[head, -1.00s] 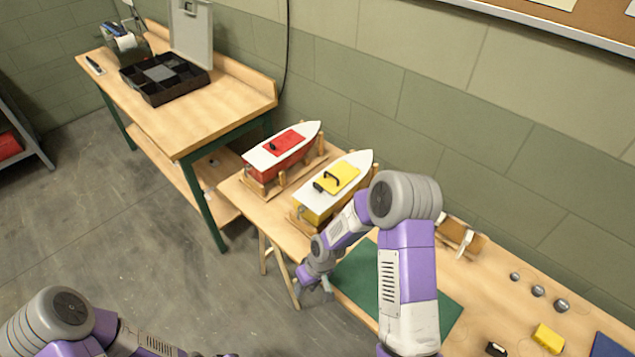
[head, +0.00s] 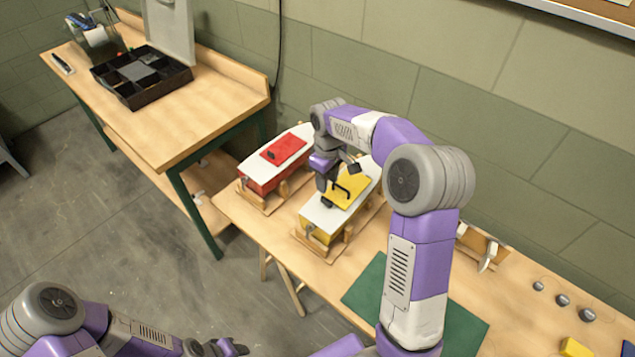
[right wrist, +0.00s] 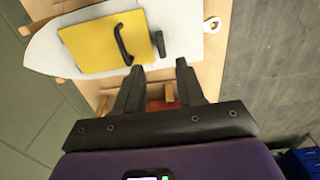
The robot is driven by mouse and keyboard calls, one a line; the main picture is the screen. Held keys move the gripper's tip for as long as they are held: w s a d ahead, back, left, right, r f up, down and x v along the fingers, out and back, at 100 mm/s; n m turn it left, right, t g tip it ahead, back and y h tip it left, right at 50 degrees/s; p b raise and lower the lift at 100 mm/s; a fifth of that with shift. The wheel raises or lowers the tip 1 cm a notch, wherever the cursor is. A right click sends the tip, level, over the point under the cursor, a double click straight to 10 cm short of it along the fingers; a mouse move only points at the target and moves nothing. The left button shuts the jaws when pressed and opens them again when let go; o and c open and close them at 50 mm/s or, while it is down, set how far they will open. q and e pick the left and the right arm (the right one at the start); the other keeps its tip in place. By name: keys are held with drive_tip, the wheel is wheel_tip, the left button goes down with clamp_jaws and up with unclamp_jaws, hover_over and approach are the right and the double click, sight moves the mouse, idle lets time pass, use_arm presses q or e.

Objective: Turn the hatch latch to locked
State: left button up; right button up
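A white-decked yellow boat (head: 318,221) on a wooden cradle has a yellow hatch (head: 353,190) with a black handle (right wrist: 122,45). A black latch (right wrist: 160,44) lies beside the hatch edge, across the deck; it also shows in the head view (head: 327,202). My right gripper (head: 338,175) is above this boat, partly hidden by its own wrist. In the right wrist view its open fingers (right wrist: 158,74) point towards the latch, with nothing between them. My left gripper (head: 230,347) is low at the bottom edge, away from the boats; its opening is unclear.
A red boat (head: 262,175) with a red hatch (head: 284,150) stands close to the left. A green mat (head: 364,286) lies on the bench in front. Several small metal parts (head: 563,300) lie at right. Another table (head: 205,105) holds a black divided tray (head: 150,95).

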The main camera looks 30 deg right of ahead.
sight(327, 200)
drive_tip(key=f, duration=0.2)
drive_tip(key=f+b, duration=0.1)
drive_tip(key=f, duration=0.4)
drive_tip(key=shift+s+f, duration=0.2)
drive_tip(key=shift+s, duration=0.05)
clamp_jaws()
